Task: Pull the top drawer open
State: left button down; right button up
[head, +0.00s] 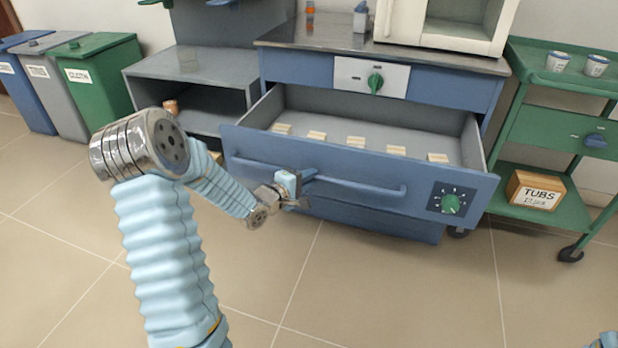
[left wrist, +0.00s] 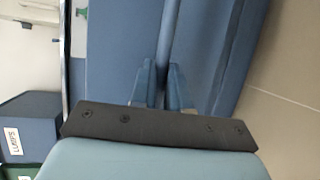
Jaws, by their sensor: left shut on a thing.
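The blue top drawer (head: 345,205) is pulled well out of the cabinet, its inside open to view with several small tan blocks (head: 356,142) in it. A long horizontal bar handle (head: 365,188) runs across its front. My left gripper (head: 303,188) is at the handle, left of its middle. In the left wrist view the two fingers (left wrist: 163,88) are closed around the handle bar (left wrist: 170,35), one on each side. My right gripper is not in view; only a bit of blue shows at the bottom right corner of the head view.
A green trolley (head: 553,110) with cups and a box marked TUBS stands to the right. Green, grey and blue bins (head: 100,85) stand at the left beside a grey shelf unit (head: 190,80). The tiled floor in front is clear.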

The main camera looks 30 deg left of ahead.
pick_arm(q)
jog(key=c, duration=1.1)
grip_release()
jog(key=v, duration=1.3)
jog(key=shift+s+p, duration=0.3)
jog(key=shift+s, duration=0.1)
jog(key=shift+r, duration=0.1)
